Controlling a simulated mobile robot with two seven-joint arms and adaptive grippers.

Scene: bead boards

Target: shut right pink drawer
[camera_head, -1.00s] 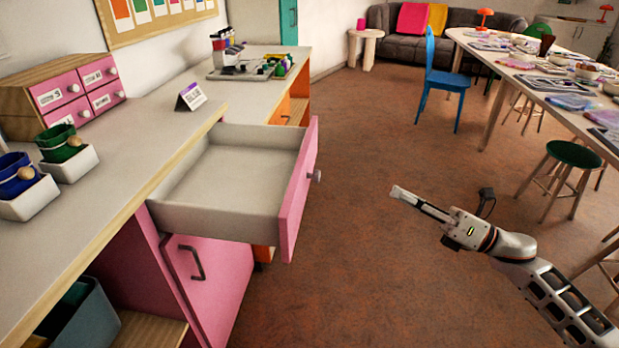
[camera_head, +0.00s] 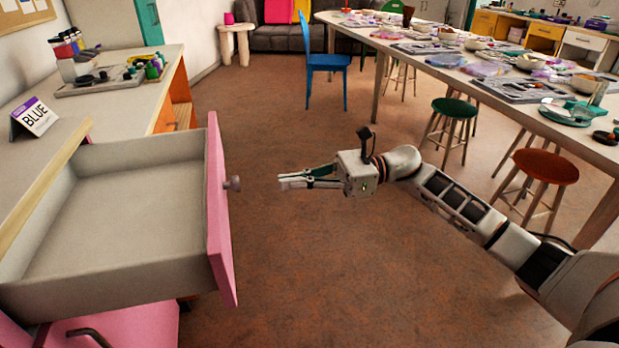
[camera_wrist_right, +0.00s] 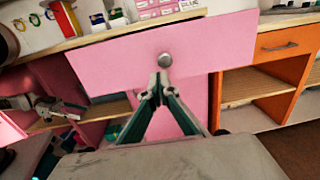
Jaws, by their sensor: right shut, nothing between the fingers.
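The pink drawer (camera_head: 217,213) stands pulled out from the counter at the left of the head view, its grey inside empty. Its front carries a round grey knob (camera_head: 233,183). My right gripper (camera_head: 281,182) is shut and empty, pointing left at the drawer front, a short gap away from the knob. In the right wrist view the pink front (camera_wrist_right: 120,58) lies ahead, and the knob (camera_wrist_right: 165,60) sits just above the shut fingertips (camera_wrist_right: 159,78). My left gripper is not clearly visible in the head view.
A BLUE sign (camera_head: 35,118) and a tray of paints (camera_head: 110,82) stand on the counter (camera_head: 60,135). Stools, including an orange one (camera_head: 545,165), and a long table (camera_head: 440,75) are at the right. The floor (camera_head: 280,260) beside the drawer is clear.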

